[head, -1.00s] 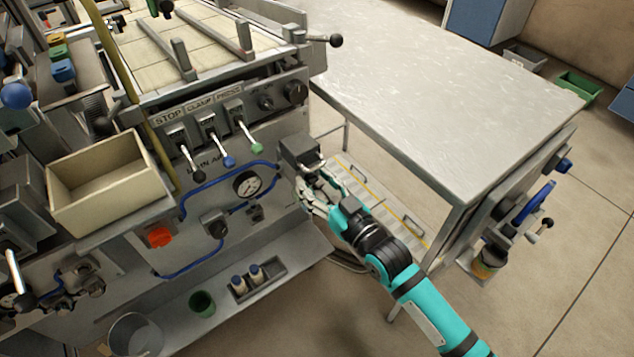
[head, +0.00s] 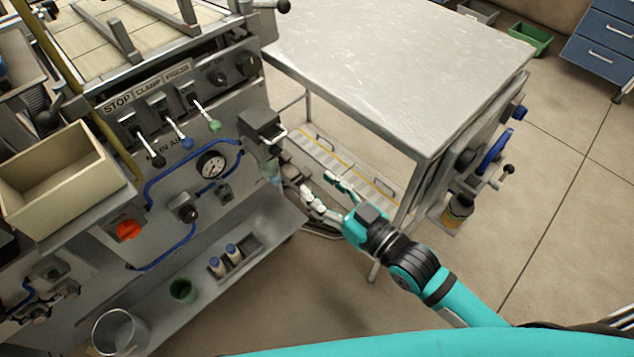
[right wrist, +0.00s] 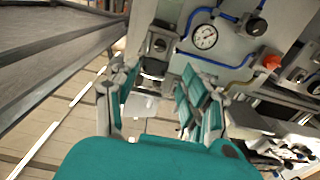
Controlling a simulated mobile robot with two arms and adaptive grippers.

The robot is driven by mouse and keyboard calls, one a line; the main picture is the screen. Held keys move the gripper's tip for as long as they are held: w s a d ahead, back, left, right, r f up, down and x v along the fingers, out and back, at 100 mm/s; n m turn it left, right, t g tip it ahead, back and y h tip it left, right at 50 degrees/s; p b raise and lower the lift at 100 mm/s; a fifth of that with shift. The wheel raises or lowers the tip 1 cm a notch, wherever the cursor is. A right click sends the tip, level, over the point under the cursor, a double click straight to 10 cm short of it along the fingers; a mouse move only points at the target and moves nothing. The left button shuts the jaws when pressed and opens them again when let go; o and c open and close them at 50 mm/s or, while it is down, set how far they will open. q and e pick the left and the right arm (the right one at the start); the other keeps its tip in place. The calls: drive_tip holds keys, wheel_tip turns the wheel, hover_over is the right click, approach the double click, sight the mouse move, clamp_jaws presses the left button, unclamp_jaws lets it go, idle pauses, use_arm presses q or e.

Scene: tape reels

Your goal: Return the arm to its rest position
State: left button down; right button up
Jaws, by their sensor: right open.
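My right arm comes in from the lower right in the head view. Its right gripper (head: 320,188) is open, with its fingers spread and nothing seen between them. It is in front of the machine, below and to the right of a small grey box (head: 262,130) on the machine's corner. A small pale, translucent piece (head: 270,172) shows just under that box. In the right wrist view the open fingers of the gripper (right wrist: 160,90) stand on either side, with the machine beyond them. My left gripper is not in view.
The machine's front panel (head: 90,190) has levers, a gauge (head: 211,164) and a red knob (head: 127,229). A steel table (head: 400,60) stands close behind my right gripper. A green cup (head: 183,290) sits on the low ledge. The floor (head: 560,190) at right is open.

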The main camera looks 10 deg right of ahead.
idle(0.4)
drive_tip(key=w+d+f+m+g+h+p, duration=0.1)
drive_tip(key=d+f+h+p, duration=0.15)
drive_tip(key=f, duration=0.45)
drive_tip(key=d+f+m+g+h+p, duration=0.15)
drive_tip(key=d+f, duration=0.25)
drive_tip(key=f, duration=0.4)
drive_tip(key=s+d+f+m+g+h+p, duration=0.1)
drive_tip(key=s+d+f+g+h+p, duration=0.1)
drive_tip(key=s+d+f, duration=0.4)
drive_tip(key=s+d+f+g+h+p, duration=0.1)
drive_tip(key=s+f+g+h+p, duration=0.15)
drive_tip(key=f, duration=0.65)
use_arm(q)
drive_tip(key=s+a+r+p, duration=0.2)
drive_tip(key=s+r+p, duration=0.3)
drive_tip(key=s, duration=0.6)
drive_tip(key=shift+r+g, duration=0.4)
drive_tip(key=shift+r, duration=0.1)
use_arm(e)
drive_tip(key=s+d+f+g+h, duration=0.1)
drive_tip(key=s+f+g, duration=0.2)
drive_tip(key=s, duration=1.1)
drive_tip(key=s+d+f+m+g+h, duration=0.1)
drive_tip(key=s+f, duration=0.6)
drive_tip(key=s, duration=0.7)
drive_tip(key=d+g, duration=0.1)
drive_tip(key=g, duration=0.1)
drive_tip(key=shift+s+g, duration=0.2)
drive_tip(key=shift+g, duration=0.1)
